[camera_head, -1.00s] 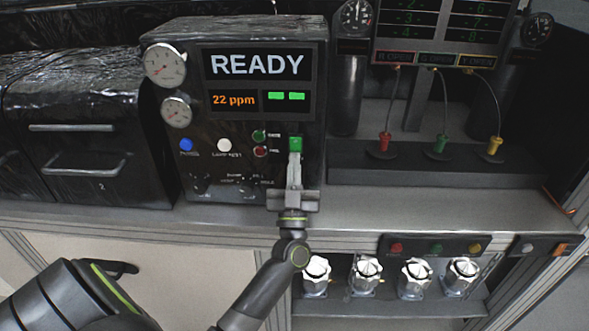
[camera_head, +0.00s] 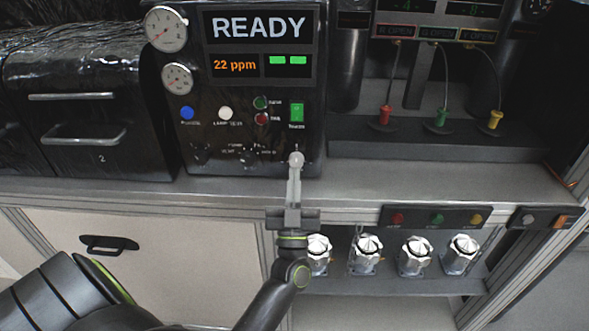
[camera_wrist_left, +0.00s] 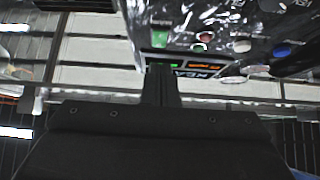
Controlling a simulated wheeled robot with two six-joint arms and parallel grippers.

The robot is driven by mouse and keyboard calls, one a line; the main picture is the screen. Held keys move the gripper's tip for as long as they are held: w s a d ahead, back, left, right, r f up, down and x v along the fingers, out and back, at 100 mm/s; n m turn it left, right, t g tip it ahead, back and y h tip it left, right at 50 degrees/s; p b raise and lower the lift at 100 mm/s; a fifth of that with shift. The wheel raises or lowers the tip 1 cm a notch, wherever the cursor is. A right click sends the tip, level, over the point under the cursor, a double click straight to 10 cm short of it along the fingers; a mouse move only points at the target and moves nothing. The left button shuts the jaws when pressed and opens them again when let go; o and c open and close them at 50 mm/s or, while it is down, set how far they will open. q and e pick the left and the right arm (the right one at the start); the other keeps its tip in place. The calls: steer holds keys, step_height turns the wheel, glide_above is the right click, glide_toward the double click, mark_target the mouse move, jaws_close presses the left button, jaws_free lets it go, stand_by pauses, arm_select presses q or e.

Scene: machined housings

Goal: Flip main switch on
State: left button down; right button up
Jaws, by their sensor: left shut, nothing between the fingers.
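My left gripper (camera_head: 296,160) is shut and empty. Its fingertips are below the switch in the head view, apart from it, in front of the panel's lower edge. In the left wrist view the closed fingers (camera_wrist_left: 160,72) point toward the panel. The panel's display (camera_head: 258,27) reads READY, with 22 ppm and two green bars beneath. My right gripper is not in view.
Blue (camera_head: 187,113), white (camera_head: 225,113), green and red buttons sit left of the switch, with dark knobs below. Two gauges (camera_head: 166,29) are at the panel's left edge. Drawers (camera_head: 80,135) stand left. Several silver valve knobs (camera_head: 367,255) are under the counter (camera_head: 400,178).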

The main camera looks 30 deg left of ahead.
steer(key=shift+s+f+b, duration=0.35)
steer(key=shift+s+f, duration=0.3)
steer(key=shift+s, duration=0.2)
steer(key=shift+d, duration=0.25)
